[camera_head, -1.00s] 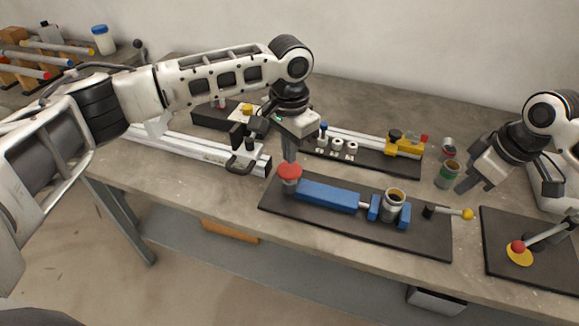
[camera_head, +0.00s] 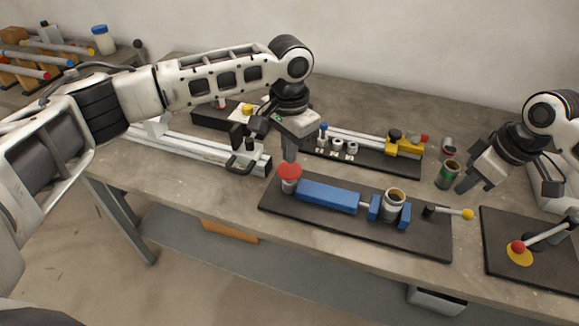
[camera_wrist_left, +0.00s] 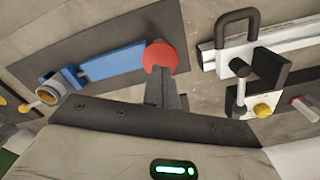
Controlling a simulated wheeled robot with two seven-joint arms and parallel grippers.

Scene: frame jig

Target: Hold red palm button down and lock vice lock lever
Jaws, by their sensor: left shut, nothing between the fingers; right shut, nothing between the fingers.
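The red palm button (camera_head: 289,171) sits on a grey post at the left end of a dark base plate. My left gripper (camera_head: 289,158) is shut with its fingertips right over the button cap, at or touching its top. The button also shows at the fingertips in the left wrist view (camera_wrist_left: 160,56). On the same plate, a blue vice (camera_head: 328,196) has a grey cylinder (camera_head: 393,204) standing between its jaws. The lever with a yellow knob (camera_head: 468,214) points right from a black pivot. My right gripper (camera_head: 467,186) is shut and empty, above and behind the yellow knob.
A second plate (camera_head: 500,262) at the right carries a lever with a red knob (camera_head: 518,246) over a yellow disc. A green-banded can (camera_head: 449,174) stands close to my right gripper. A toggle clamp fixture (camera_head: 405,145) and a rail (camera_head: 190,147) lie behind.

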